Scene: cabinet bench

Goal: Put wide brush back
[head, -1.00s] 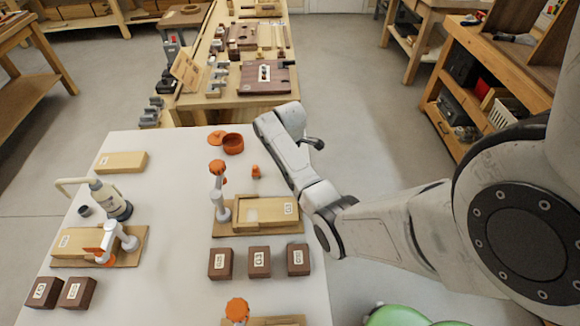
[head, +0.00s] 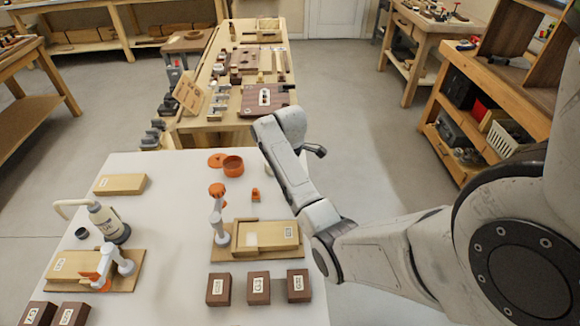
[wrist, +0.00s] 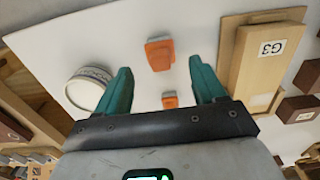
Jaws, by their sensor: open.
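My gripper (wrist: 160,75) shows in the wrist view with two teal fingers, spread open and empty above the white table. A small orange piece (wrist: 160,53) lies between the fingertip lines, and a second orange piece (wrist: 170,99) lies nearer the palm. One small orange piece also shows in the head view (head: 255,195). I cannot tell whether either is the wide brush; no brush is clearly recognisable. A white labelled round container (wrist: 87,88) is beside the left finger. A wooden box marked G3 (wrist: 262,60) is beside the right finger. The fingers are not visible in the head view.
Open floor (head: 360,120) lies to the right.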

